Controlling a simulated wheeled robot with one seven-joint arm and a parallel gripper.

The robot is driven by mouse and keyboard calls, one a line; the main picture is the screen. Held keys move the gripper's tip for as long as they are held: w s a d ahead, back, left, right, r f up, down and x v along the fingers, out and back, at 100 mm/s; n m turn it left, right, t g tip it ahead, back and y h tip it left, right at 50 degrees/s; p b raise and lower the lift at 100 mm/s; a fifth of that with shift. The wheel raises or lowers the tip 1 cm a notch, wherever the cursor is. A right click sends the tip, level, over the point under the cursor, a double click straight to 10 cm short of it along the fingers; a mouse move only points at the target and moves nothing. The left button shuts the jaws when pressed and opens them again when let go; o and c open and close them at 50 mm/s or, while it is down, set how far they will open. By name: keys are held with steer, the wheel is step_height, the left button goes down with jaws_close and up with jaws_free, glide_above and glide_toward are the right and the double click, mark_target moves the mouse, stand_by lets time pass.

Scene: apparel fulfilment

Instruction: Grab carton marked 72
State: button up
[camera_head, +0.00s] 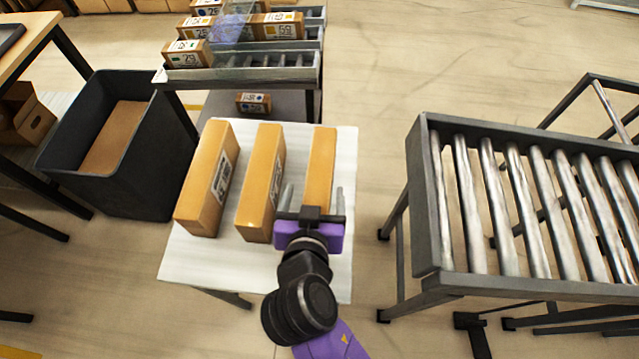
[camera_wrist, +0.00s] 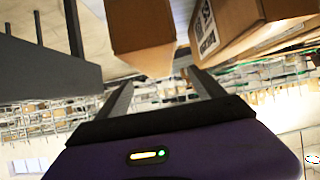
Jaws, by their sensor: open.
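Three tall brown cartons stand in a row on a white table (camera_head: 185,262): a left carton (camera_head: 205,175), a middle carton (camera_head: 262,180) and a right carton (camera_head: 321,160). The left and middle ones show white labels on their right sides, too small to read. I cannot tell which carton is marked 72. My gripper (camera_head: 314,195) is open at the near end of the right carton, with one finger to each side in the head view. In the wrist view, a carton (camera_wrist: 140,28) lies ahead between the finger lines, and a labelled carton (camera_wrist: 245,25) is to its right. Contact cannot be told.
A roller conveyor (camera_head: 530,200) stands to the right, across a floor gap. A dark bin (camera_head: 120,150) with cardboard inside is at the left. Behind the table, a rack (camera_head: 240,75) holds several small labelled boxes, with another box (camera_head: 253,102) lower down.

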mark_target(319, 176)
steer(key=shift+w+d+f, duration=0.1)
steer(key=shift+d+f, duration=0.1)
steer(key=shift+w+f, duration=0.15)
steer(key=shift+w, duration=0.15)
steer(key=shift+p+x, duration=1)
steer(key=shift+x, duration=2.4)
steer(key=shift+w+d, duration=0.1)
steer(key=shift+r, duration=0.25)
jaws_close()
